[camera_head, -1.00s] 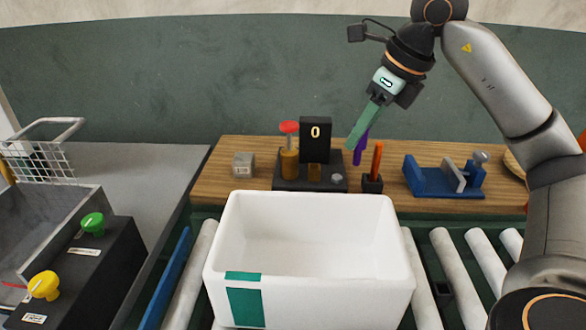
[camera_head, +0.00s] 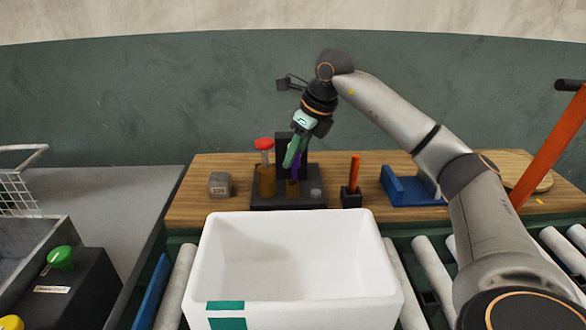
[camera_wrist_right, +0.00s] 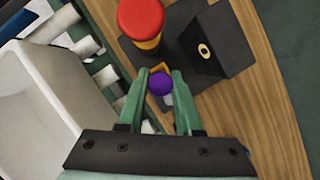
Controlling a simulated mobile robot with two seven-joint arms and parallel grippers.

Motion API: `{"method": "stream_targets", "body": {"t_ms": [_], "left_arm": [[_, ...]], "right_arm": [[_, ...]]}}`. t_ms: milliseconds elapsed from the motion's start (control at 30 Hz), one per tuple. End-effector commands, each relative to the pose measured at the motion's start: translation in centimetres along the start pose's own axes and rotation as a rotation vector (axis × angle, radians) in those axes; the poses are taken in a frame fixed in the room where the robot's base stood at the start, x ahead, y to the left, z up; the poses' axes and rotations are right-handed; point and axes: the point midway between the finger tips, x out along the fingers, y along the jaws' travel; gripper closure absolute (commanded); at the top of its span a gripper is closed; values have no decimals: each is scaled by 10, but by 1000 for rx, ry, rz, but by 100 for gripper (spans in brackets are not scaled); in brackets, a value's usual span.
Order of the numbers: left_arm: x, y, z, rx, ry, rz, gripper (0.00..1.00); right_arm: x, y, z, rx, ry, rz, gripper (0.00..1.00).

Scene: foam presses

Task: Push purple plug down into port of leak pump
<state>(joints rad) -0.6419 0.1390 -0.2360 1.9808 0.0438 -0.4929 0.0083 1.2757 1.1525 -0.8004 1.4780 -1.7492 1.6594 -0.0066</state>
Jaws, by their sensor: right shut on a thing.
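The purple plug (camera_head: 296,166) is upright between the green fingers of my right gripper (camera_head: 290,158). In the right wrist view the plug's round top (camera_wrist_right: 160,83) shows between the two fingertips of the gripper (camera_wrist_right: 159,85). The leak pump (camera_head: 262,202) is a dark block with a red-topped plunger (camera_head: 264,144), a black display box and a small brass port (camera_head: 292,187). The plug is over or at the brass port; its lower end is close to the port, and I cannot tell whether it has entered. My left gripper is not in view.
A white tote (camera_head: 295,300) stands on the rollers in front of the bench. A grey cube (camera_head: 219,185) is left of the pump. An orange stick in a black holder (camera_head: 352,195) and a blue vise (camera_head: 410,190) are to the right.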

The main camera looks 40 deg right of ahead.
Motion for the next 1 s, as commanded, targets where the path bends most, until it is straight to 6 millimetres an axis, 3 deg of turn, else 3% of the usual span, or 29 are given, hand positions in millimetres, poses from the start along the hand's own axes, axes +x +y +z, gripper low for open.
{"method": "stream_targets", "body": {"t_ms": [167, 333, 733, 767, 1000], "left_arm": [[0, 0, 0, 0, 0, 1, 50], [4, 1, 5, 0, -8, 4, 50], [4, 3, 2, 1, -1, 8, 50], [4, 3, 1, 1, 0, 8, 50], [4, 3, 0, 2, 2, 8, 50]], "right_arm": [[15, -4, 3, 1, 2, 0, 100], [39, -4, -9, 0, 3, -2, 100], [44, -4, -10, 0, 0, -1, 100], [43, -4, -10, 0, 0, -1, 64], [43, -4, -10, 0, 0, -1, 37]]}}
